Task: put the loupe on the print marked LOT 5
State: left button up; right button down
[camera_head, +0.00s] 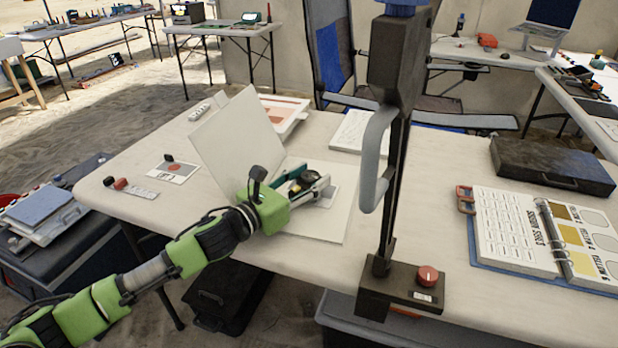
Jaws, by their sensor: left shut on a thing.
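My left gripper (308,188) reaches over the open white folder (335,228) on the table. It is shut on a small dark round thing (309,177), which looks like the loupe; the fingers partly hide it. A pale print (326,197) lies on the folder's flat page under the gripper, mostly covered. I cannot tell whether the held thing touches it. Another print (175,172) with a reddish picture lies to the left, with a small dark object (168,158) at its upper edge. No LOT 5 mark is readable. My right gripper is not in view.
The folder's raised cover (235,135) stands behind the gripper. A dark upright stand (385,235) with a red knob (427,275) rises to its right. A binder (515,230) and a dark case (553,167) lie at right. A white tray (287,112) is behind.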

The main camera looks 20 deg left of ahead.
aim_at(304, 182)
pick_arm(q)
jog(key=o, duration=1.2)
jog(key=shift+c, duration=0.2)
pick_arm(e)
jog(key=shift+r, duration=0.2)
pick_arm(q)
jog(key=shift+r, duration=0.1)
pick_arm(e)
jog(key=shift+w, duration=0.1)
pick_arm(q)
jog(key=v, duration=1)
jog(key=shift+b+v, duration=0.35)
jog(key=shift+v, duration=0.7)
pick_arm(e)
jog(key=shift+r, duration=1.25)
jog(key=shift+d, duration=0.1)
